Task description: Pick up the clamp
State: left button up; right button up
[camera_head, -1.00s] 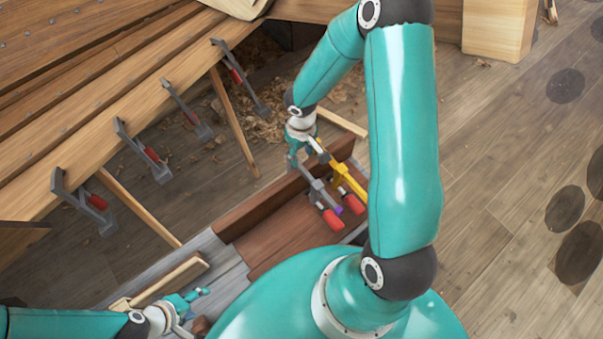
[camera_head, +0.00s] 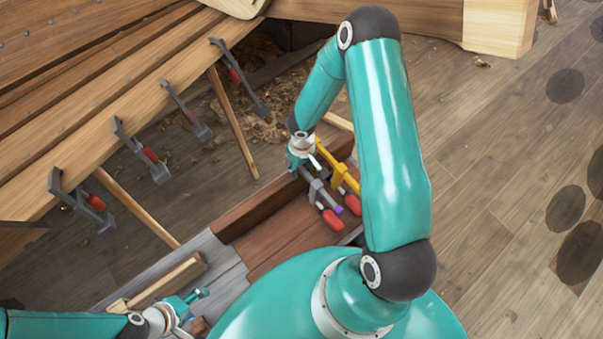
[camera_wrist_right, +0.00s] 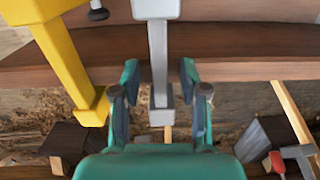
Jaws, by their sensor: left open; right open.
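A grey clamp (camera_head: 318,189) with a red handle hangs over the edge of the reddish-brown wooden box, and its bar (camera_wrist_right: 158,55) also shows in the right wrist view. A yellow clamp (camera_head: 341,172) with a red handle sits just to its right, and it shows at upper left in the right wrist view (camera_wrist_right: 66,58). My right gripper (camera_head: 298,166) is at the grey clamp's far end. In the right wrist view its open fingers (camera_wrist_right: 159,98) stand on either side of the grey bar, with gaps visible. My left gripper (camera_head: 192,304) is open and empty at lower left.
More clamps (camera_head: 143,152) with red handles are fixed along the edge of the planked hull (camera_head: 95,100) at left. The wooden box (camera_head: 290,235) is below. A wooden block (camera_head: 168,280) lies near my left gripper.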

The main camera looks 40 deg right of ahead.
grip_shut()
jog(key=shift+r, duration=0.15)
dwell(0.4)
